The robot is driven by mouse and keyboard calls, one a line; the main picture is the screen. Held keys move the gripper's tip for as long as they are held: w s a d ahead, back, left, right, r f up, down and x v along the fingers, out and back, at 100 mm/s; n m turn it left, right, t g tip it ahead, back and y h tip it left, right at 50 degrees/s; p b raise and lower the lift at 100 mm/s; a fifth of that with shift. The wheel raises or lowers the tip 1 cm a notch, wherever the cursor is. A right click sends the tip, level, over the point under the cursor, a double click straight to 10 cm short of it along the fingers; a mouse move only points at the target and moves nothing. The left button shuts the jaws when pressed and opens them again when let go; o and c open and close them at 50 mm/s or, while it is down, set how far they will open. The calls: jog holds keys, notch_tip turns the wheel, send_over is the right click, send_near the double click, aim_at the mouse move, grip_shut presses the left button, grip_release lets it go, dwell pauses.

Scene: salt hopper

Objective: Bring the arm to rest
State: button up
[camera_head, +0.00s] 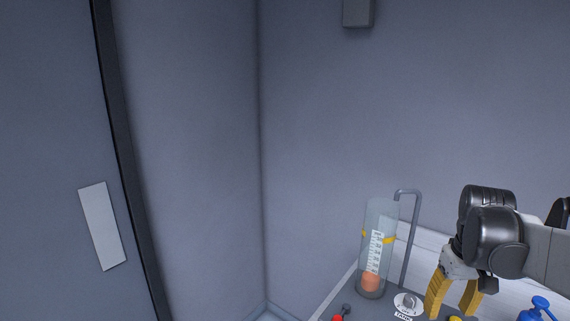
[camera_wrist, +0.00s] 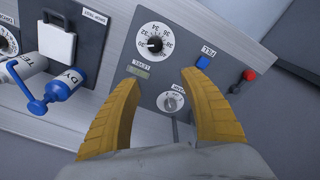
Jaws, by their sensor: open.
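My gripper (camera_head: 450,304) is at the lower right of the head view, its yellow fingers pointing down over the bench. In the wrist view my gripper (camera_wrist: 160,82) is open, with nothing between its fingers. It faces a grey control panel (camera_wrist: 209,108) with a round numbered dial (camera_wrist: 155,43) and a small knob (camera_wrist: 171,102). A blue button (camera_wrist: 203,62) and a red-ended lever (camera_wrist: 247,76) are on the panel's right part. I cannot tell whether the fingertips touch the panel.
A clear cylinder (camera_head: 378,219) with a white scale and an orange piece stands left of my gripper, beside a bent grey pipe (camera_head: 406,236). Walls enclose the bench; space above is clear.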

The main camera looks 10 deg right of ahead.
jog(key=a+n+t, duration=0.3)
jog(key=a+t, duration=0.3)
jog(key=a, duration=2)
jog(key=shift+w+r+y, duration=0.15)
jog(key=shift+r+y, duration=0.15)
jog(key=shift+d, duration=0.15)
